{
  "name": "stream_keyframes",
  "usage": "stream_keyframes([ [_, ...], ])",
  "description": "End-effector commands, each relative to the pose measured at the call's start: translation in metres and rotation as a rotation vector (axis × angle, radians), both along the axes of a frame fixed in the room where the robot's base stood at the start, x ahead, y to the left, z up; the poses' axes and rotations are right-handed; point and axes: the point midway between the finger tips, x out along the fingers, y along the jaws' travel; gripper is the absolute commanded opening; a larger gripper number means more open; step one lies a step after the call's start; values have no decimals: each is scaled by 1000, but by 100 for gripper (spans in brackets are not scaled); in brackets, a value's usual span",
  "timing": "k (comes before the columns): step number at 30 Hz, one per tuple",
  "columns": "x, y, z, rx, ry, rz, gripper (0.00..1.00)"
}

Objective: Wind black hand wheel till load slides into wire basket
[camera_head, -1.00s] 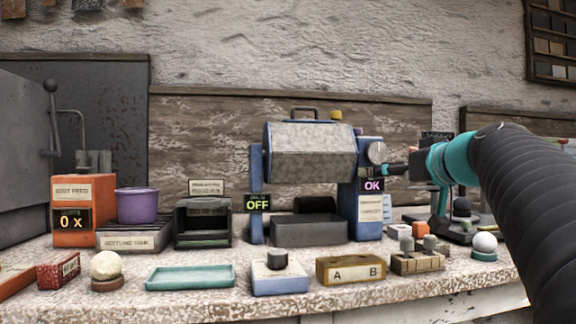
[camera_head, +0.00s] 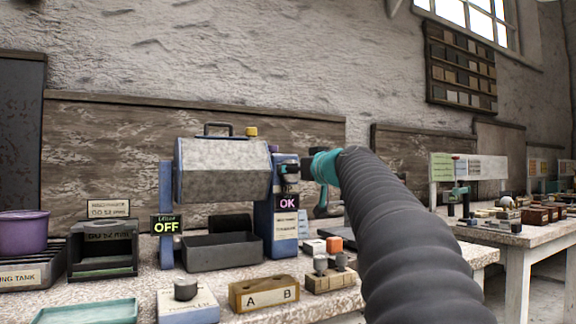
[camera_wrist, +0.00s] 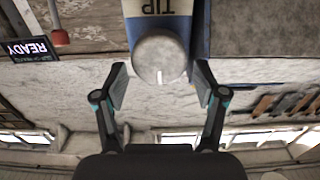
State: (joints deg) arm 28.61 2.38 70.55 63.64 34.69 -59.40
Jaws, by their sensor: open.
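A grey faceted drum (camera_head: 224,168) hangs in a blue frame (camera_head: 284,235). Below it is a dark grey open tray (camera_head: 222,254). In the wrist view a round pale grey knob (camera_wrist: 158,60) with a small white mark sits on a blue and white post lettered TIP, seen upside down. My gripper (camera_head: 292,172) is at the right post, above the OK display. In the wrist view my open gripper (camera_wrist: 161,82) has one finger on each side of the knob, with gaps showing. I cannot make out a black hand wheel or a wire basket.
An OFF display (camera_head: 167,225) is on the left post. In front are a block marked A and B (camera_head: 263,294), a blue-grey box (camera_head: 188,307) and a teal tray (camera_head: 88,312). A purple pot (camera_head: 23,232) stands left. Another table (camera_head: 530,236) is at right.

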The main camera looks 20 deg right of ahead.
Motion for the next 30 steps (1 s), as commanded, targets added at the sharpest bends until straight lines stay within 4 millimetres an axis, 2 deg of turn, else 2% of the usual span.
stream_keyframes([
  [3,13,0,1,0,1,-1,71],
  [6,19,0,1,-1,0,-2,71],
  [16,21,-1,0,-1,0,-3,71],
  [17,21,-1,0,-1,0,-3,66],
  [21,21,-1,0,-1,0,-3,31],
  [22,21,-1,0,-1,0,-3,27],
  [24,21,-6,0,0,0,-5,27],
  [30,21,-3,0,18,0,-6,27],
])
